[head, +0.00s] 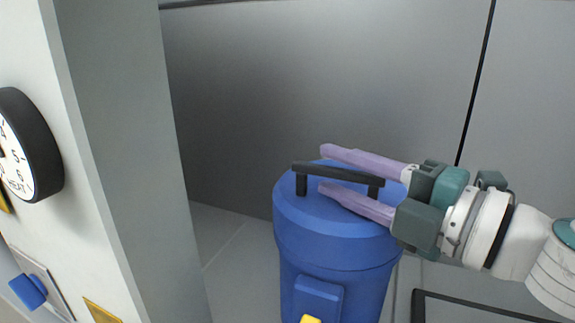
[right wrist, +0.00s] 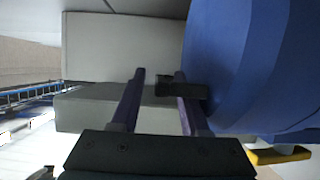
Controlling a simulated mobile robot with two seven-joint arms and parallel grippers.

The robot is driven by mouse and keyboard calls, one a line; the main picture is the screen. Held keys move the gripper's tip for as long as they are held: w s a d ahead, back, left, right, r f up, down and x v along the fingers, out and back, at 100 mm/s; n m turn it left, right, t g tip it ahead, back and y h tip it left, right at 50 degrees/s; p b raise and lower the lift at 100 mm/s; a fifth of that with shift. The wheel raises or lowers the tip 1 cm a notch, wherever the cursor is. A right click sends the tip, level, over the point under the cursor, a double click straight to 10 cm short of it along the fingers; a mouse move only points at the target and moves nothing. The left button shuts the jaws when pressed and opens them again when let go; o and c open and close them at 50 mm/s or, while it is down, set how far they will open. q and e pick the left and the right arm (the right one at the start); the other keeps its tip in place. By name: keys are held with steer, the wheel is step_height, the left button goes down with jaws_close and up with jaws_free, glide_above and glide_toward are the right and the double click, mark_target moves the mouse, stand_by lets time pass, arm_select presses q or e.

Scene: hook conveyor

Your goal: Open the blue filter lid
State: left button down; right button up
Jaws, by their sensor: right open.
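The blue filter (head: 335,255) stands upright at lower centre in the head view. Its round blue lid (head: 300,212) is seated on top and carries a black bar handle (head: 312,168) on two short posts. My right gripper (head: 322,167) reaches in from the right and is open. One purple finger lies above the handle bar, the other appears below it, with the bar between them. In the right wrist view, the handle (right wrist: 168,87) shows by the right-hand finger of the gripper (right wrist: 159,72), beside the blue lid (right wrist: 235,65). My left gripper is not in view.
A yellow latch (head: 311,319) sits on the filter's front, also visible in the right wrist view (right wrist: 278,155). A pale panel with a round dial (head: 20,150) and a blue knob (head: 28,290) stands at left. A grey wall (head: 300,90) is behind. A dark-edged frame (head: 480,305) is at lower right.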

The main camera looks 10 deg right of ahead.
steer(key=shift+w+a, duration=0.25)
steer(key=shift+w, duration=0.1)
steer(key=shift+c, duration=0.3)
jaws_close()
stand_by(1.0)
